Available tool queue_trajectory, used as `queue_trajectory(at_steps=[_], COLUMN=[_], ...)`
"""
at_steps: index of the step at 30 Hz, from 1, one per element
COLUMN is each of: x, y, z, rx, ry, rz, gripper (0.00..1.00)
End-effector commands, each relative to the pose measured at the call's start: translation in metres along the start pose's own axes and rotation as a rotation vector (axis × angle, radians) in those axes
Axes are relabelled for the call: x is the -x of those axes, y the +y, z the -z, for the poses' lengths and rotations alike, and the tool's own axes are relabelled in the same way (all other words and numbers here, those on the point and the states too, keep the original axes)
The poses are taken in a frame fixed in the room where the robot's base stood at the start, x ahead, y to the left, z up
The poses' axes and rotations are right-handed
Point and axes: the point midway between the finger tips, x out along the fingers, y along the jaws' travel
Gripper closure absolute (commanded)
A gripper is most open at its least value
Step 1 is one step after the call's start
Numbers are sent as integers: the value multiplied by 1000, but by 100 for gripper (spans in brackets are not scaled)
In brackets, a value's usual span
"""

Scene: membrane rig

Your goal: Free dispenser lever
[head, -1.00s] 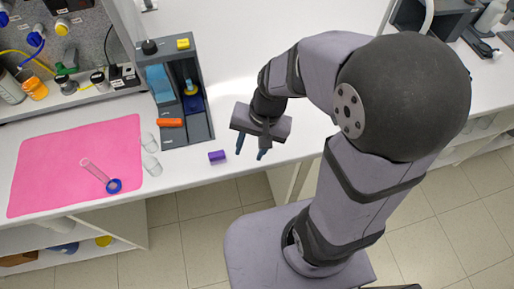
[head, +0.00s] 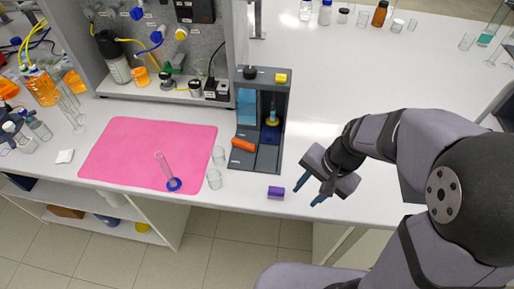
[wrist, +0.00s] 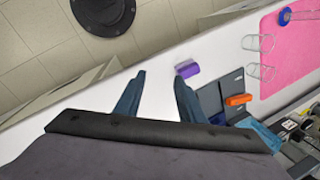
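A grey dispenser-like stand (head: 262,160) is on the white bench, with a blue panel, a black knob (head: 250,73) and a yellow block (head: 281,78) on top. An orange bar (head: 243,144) lies across its lower left part; I cannot tell whether this is the lever. The bar also shows in the wrist view (wrist: 238,100). A purple block (head: 276,192) lies in front of the stand near the bench edge, and in the wrist view (wrist: 187,69). My gripper (head: 308,194) is open and empty, right of the purple block and apart from it.
Two clear glass vessels (head: 214,179) stand left of the stand. A pink mat (head: 130,150) holds a clear cylinder with a blue base (head: 173,184). A grey panel with bottles is behind.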

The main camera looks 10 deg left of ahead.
Motion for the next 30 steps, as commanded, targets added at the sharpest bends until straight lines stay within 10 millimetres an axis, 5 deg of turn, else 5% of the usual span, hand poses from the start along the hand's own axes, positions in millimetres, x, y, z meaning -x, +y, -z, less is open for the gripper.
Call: queue_trajectory(at_steps=[9, 15, 21, 30], x=[-45, -65, -72, -78], y=[-136, -207, -236, -242], z=[48, 72, 82, 81], rx=[-725, -1103, -1265, -1279], ry=[-192, -355, -442, -449], rz=[245, 346, 382, 382], gripper=[64, 64, 64, 64])
